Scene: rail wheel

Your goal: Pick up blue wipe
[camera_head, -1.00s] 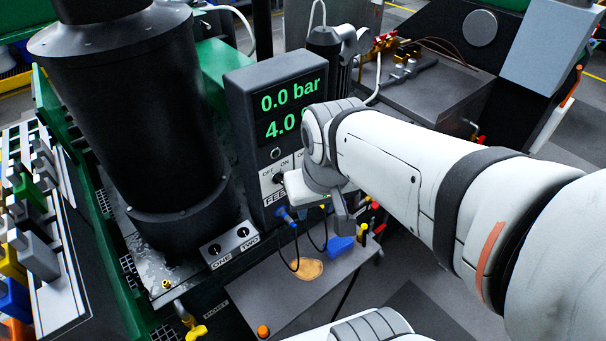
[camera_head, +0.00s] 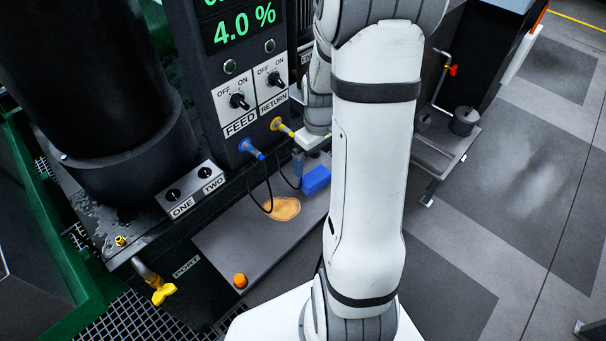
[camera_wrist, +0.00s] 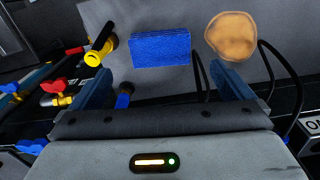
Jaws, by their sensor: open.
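The blue wipe (camera_head: 316,180) is a folded rectangular block lying on the grey shelf (camera_head: 225,240) beneath the control panel. In the wrist view the blue wipe (camera_wrist: 160,48) lies ahead of my gripper, within the span between the two fingers. My gripper (camera_wrist: 165,84) is open and empty, its blue-grey fingers spread wide. In the head view my arm hides most of the gripper; one finger shows just left of the wipe. I cannot tell the exact height gap between fingers and wipe.
A tan patch (camera_head: 283,208) lies beside the wipe on the shelf. Dark hoses hang from the blue connector (camera_head: 251,149) and nearby. A black and yellow fitting (camera_wrist: 101,46) stands on the wipe's other side. An orange knob (camera_head: 240,281) is at the shelf's front.

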